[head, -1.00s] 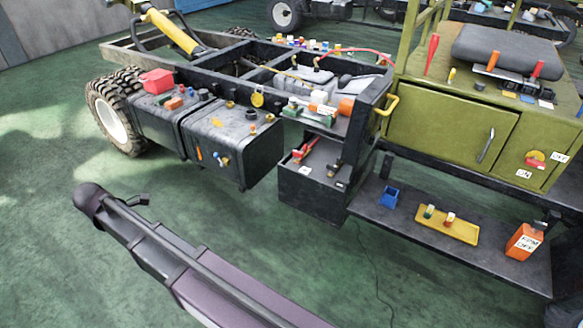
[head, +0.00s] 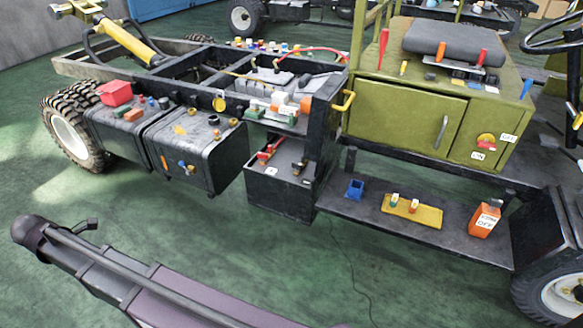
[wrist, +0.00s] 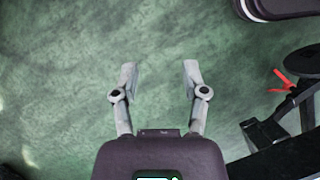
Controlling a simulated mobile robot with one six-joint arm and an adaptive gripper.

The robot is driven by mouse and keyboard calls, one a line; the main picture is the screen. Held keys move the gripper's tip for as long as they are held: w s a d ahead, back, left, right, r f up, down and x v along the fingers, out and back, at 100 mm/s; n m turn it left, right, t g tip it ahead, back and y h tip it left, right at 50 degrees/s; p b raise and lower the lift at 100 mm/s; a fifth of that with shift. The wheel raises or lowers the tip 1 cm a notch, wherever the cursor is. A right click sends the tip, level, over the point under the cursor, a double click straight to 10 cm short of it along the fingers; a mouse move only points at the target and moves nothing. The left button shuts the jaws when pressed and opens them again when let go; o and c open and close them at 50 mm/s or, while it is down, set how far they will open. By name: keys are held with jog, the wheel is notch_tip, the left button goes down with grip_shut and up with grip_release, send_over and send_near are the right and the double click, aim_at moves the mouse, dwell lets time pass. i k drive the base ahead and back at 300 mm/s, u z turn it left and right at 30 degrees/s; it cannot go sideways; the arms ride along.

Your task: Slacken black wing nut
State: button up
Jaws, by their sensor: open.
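I cannot pick out the black wing nut with certainty. A small dark fitting (head: 298,168) stands on the low black box (head: 281,194) under the chassis frame, right of a red-handled part (head: 268,153); its shape is too small to tell. Small dark knobs (head: 214,120) also sit on the black tank (head: 203,150). My gripper (wrist: 160,70) is open and empty over the green floor in the wrist view, touching nothing. It is outside the head view, where only part of my arm shows at the lower left.
A low black shelf (head: 340,207) carries a blue bin (head: 355,189), a yellow tray (head: 425,213) and an orange container (head: 484,219). An olive cabinet (head: 400,116) stands above. Wheels (head: 70,138) flank the chassis. The green floor (head: 270,250) in front is clear except for a thin cable.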

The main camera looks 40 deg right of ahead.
aim_at(298, 166)
jog(key=z, duration=0.15)
jog(key=i, duration=0.8)
jog(key=z, duration=2.05)
